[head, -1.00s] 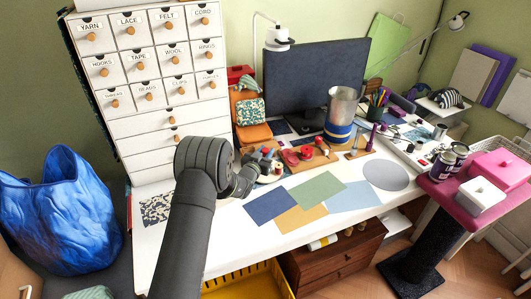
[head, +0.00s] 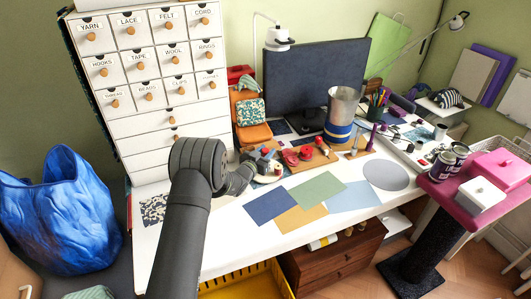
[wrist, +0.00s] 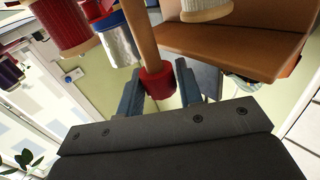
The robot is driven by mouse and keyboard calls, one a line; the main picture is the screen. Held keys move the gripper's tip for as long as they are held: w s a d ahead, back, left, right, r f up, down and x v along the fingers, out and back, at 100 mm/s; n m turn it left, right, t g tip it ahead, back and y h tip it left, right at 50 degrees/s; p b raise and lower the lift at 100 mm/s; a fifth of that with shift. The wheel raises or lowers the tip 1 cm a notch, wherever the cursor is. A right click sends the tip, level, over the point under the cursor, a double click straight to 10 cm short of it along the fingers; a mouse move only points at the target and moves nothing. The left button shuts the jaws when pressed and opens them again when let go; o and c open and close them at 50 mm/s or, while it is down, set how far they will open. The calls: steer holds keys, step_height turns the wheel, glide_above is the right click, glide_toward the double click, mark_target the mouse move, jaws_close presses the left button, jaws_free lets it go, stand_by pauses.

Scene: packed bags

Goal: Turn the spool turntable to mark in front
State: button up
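In the head view my gripper (head: 262,159) is at the left end of the cluster of red spools on the desk, and my arm partly hides that spot. In the wrist view my gripper (wrist: 160,82) has its two blue fingers apart. A wooden peg with a red tip (wrist: 158,84) shows between them; I cannot tell whether they touch it. Close by are a red spool (wrist: 58,24) with pale rims and a shiny silver and blue cylinder (wrist: 119,42). I cannot make out the turntable's mark.
Coloured sheets (head: 319,187) lie flat to the right of my gripper. A white drawer cabinet (head: 152,75) stands at the left, and a metal cylinder with a blue and yellow base (head: 341,108) stands behind the spools. The desk's front (head: 228,240) is bare.

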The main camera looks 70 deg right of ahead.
steer(key=shift+o, duration=1.2)
steer(key=w+a, duration=0.2)
steer(key=a, duration=1.5)
steer(key=shift+w, duration=0.2)
steer(key=shift+a, duration=0.1)
steer(key=s+d+r+n+t, duration=0.5)
steer(key=d+r+t, duration=0.25)
steer(key=d, duration=0.25)
steer(key=shift+t+y, duration=0.3)
steer(key=shift+t, duration=0.05)
step_height(320, 180, down, 8)
steer(key=shift+w+r, duration=0.15)
steer(key=shift+r, duration=0.05)
steer(key=x, duration=0.6)
steer(key=shift+d+f, duration=0.1)
steer(key=shift+f, duration=0.15)
steer(key=shift+w+d, duration=0.2)
steer(key=shift+d, duration=0.45)
